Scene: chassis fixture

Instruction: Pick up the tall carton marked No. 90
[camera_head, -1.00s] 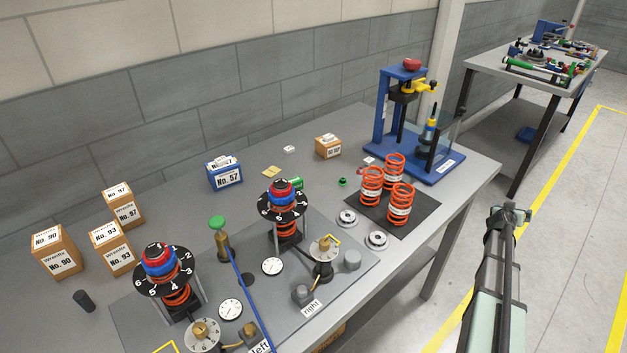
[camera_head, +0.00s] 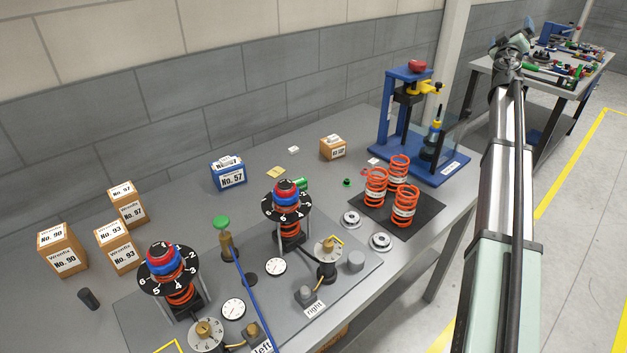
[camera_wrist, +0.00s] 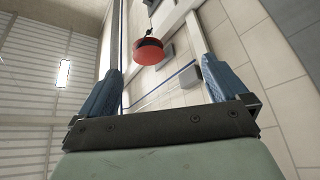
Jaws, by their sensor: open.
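The tall carton marked No. 90 (camera_head: 63,250) stands upright at the far left of the bench in the head view. It is brown with white labels on its top and front. My gripper (camera_head: 512,45) is high at the upper right of the head view, far from the carton and small there. In the wrist view, my gripper (camera_wrist: 160,82) has its two blue fingers spread apart with nothing held between them. The carton does not show in the wrist view.
Cartons No. 93 (camera_head: 118,248) and No. 97 (camera_head: 127,205) stand right of No. 90. A dark cylinder (camera_head: 88,298) is in front. Spring fixtures (camera_head: 175,275), a green-topped post (camera_head: 223,235) and a blue press (camera_head: 415,130) occupy the bench toward the right.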

